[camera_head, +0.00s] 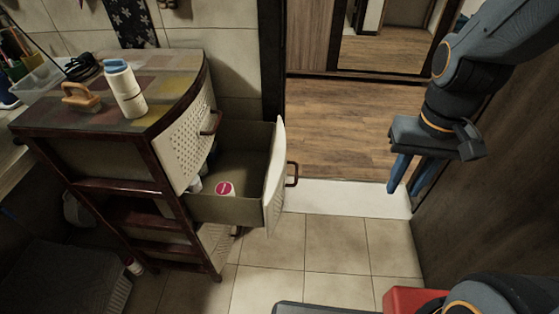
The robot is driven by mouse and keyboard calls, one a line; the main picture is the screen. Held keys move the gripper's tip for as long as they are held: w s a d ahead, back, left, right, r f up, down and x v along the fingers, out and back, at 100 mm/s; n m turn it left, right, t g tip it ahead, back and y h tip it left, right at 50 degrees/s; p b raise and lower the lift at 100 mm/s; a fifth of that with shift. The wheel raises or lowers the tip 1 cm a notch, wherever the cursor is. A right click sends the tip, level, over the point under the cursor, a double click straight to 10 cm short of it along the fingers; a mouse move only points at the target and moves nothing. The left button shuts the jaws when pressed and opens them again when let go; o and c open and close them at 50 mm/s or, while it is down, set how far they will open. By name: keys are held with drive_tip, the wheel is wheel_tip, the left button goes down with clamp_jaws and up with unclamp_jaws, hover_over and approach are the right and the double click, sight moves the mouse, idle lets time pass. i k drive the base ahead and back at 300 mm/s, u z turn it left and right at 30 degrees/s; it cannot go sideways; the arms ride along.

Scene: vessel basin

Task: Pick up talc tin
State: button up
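A small round container with a pink-red and white lid (225,189) is in the open drawer (240,209) of a dark-framed cabinet. Its side is mostly hidden, and I cannot read a label to tell if it is the talc tin. A whitish container (195,185) sits left of it, partly hidden by the upper drawer front. A white bottle with a light blue cap (126,90) stands on the cabinet top. My gripper (403,191) is at the right, well apart from the drawer, pointing down.
The open drawer's front (274,180) with its handle (292,174) juts toward the floor. An orange-handled item (81,97) and a dark coiled item (81,66) lie on the cabinet top. A wooden wall (500,215) is close at right. The tiled floor (330,245) is clear.

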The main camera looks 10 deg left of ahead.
sight(128, 95)
drive_tip(key=u, duration=1.8)
drive_tip(key=k, duration=0.6)
drive_tip(key=z, duration=0.25)
drive_tip(key=i, duration=0.65)
drive_tip(key=z, duration=0.05)
